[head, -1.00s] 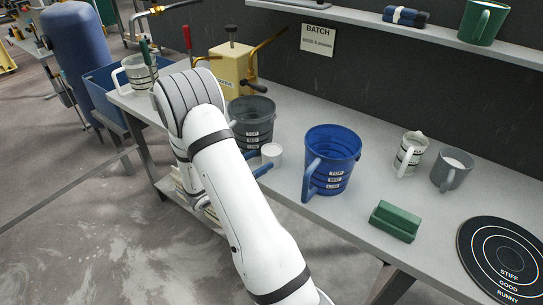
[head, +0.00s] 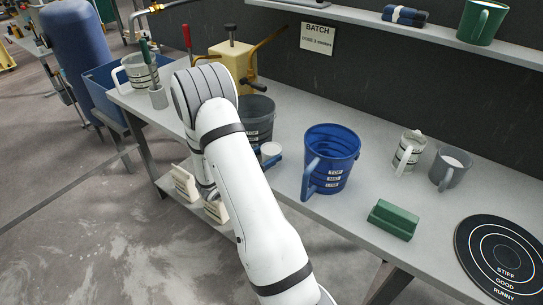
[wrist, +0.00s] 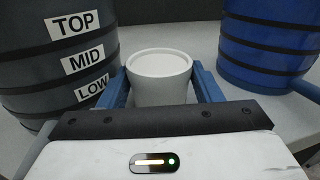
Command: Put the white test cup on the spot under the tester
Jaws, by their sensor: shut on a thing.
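The white test cup (head: 271,148) stands upright on the bench between the dark grey bucket and the blue bucket. In the wrist view the cup (wrist: 159,82) sits between the two blue fingers of my gripper (wrist: 162,88), which is shut on it. In the head view only a blue finger of my gripper (head: 271,160) shows at the cup's near side; my arm hides the rest. I cannot tell whether the cup touches the bench. A yellow device (head: 228,62) with brass arms stands behind my arm; whether it is the tester is unclear, and no spot under it shows.
A dark grey bucket (head: 259,118) is close on the left of the cup, a blue bucket (head: 332,150) on the right. Further right are two mugs, a green block (head: 393,219) and a black ringed disc (head: 505,255). A measuring jug (head: 135,70) stands far left.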

